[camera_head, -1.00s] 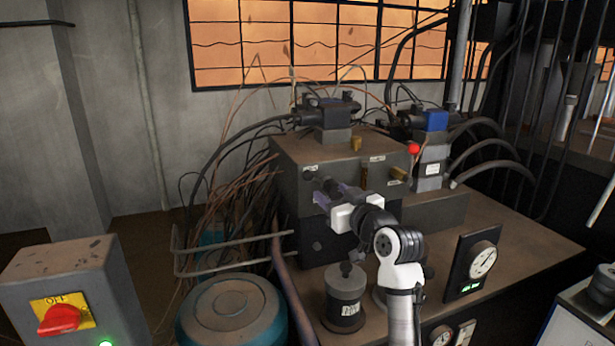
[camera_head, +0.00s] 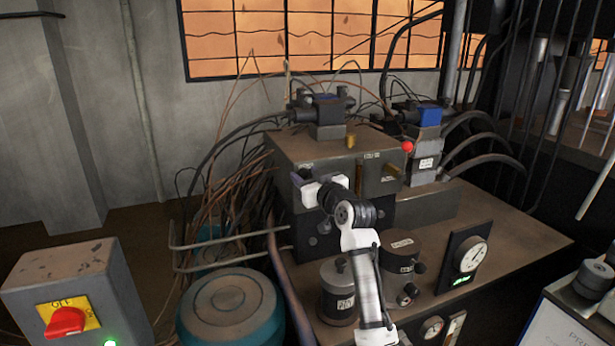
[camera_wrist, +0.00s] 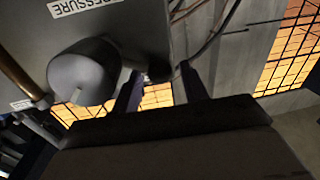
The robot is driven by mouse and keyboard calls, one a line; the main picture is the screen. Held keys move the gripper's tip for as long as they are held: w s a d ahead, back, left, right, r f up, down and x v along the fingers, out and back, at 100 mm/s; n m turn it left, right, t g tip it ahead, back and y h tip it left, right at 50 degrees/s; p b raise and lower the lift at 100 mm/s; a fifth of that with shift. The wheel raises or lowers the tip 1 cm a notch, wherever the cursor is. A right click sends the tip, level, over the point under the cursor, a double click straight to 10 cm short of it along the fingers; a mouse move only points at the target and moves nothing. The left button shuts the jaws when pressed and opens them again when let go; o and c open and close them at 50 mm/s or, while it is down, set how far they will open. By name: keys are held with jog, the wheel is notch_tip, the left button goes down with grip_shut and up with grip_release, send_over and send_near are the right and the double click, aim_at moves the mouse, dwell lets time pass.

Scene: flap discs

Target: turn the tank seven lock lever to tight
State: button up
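I cannot tell which part is the tank seven lock lever; no label naming it is readable. My gripper (camera_head: 299,180) is at the left part of the block's front face. In the wrist view its two dark fingers (camera_wrist: 163,90) stand apart, with nothing seen between them. A brass rod (camera_wrist: 18,75) lies at the left edge.
Two dark cylinders (camera_head: 337,292) (camera_head: 402,262) with small labels stand in front of the block, close to my arm. A dial gauge (camera_head: 473,257) is to the right. Loose cables (camera_head: 235,190) crowd the left side. A red switch (camera_head: 65,321) is at the front left.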

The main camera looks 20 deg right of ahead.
aim_at(310, 161)
grip_shut()
dwell(0.3)
jog(key=m, duration=0.1)
jog(key=r+m, duration=0.1)
jog(key=shift+d+m, duration=0.4)
jog(key=d+m, duration=0.1)
jog(key=r+m+p, duration=0.1)
jog(key=m, duration=0.1)
jog(key=shift+w+d+m+t, duration=0.1)
jog(key=shift+d+m+t, duration=0.2)
jog(key=shift+d, duration=0.05)
jog(key=m, duration=0.1)
jog(key=d+m+p, duration=0.1)
jog(key=shift+d+r+m, duration=0.2)
jog(key=shift+r+m, duration=0.1)
jog(key=shift+m, duration=0.1)
jog(key=shift+d+m+t+h+p, duration=0.15)
jog(key=shift+d+m+h+p, duration=0.2)
jog(key=shift+m, duration=0.5)
jog(key=shift+d+m+t+h+p, duration=0.15)
jog(key=shift+d+m+p, duration=0.15)
jog(key=shift+d+m, duration=0.4)
jog(key=shift+a+f+m, duration=0.1)
jog(key=shift+m, duration=0.15)
